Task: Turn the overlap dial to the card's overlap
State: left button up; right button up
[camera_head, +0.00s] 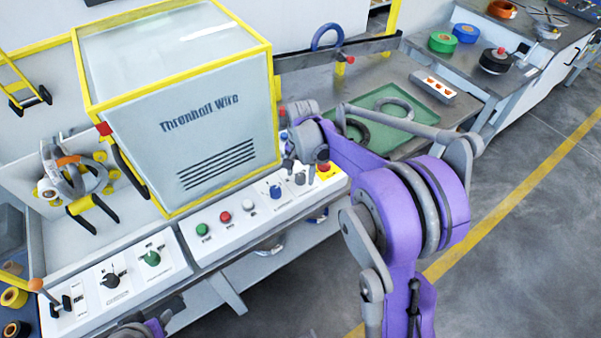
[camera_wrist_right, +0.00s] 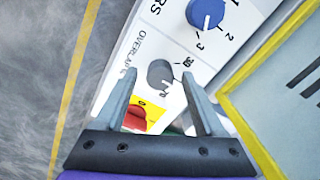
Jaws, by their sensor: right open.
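The overlap dial is a grey knob (camera_wrist_right: 160,73) on a white panel, beside the printed word "OVERLAP" in the right wrist view. A pale pointer mark on it faces the lower right, near a partly hidden number; "30" is printed above that. My right gripper (camera_wrist_right: 159,82) is open, its fingers on either side of the dial in the picture; I cannot tell whether they touch it. In the head view the right gripper (camera_head: 305,158) is over the right end of the panel, by the grey dial (camera_head: 299,179). Part of my left arm (camera_head: 140,328) shows at the bottom edge. I cannot make out a card.
A blue dial (camera_wrist_right: 205,12) sits beside the overlap dial, and a red-on-yellow stop button (camera_wrist_right: 135,116) is on the other side. The yellow-framed machine cover (camera_head: 220,120) rises behind the panel. A green tray (camera_head: 400,112) with dark rings lies to the right.

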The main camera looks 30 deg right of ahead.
jog(key=shift+c, duration=0.3)
grip_shut()
jog(key=n+b, duration=0.1)
jog(key=n, duration=0.4)
jog(key=n+b, duration=0.1)
jog(key=n, duration=0.5)
jog(key=shift+n, duration=0.4)
dwell(0.5)
jog(key=shift+o, duration=0.3)
grip_release()
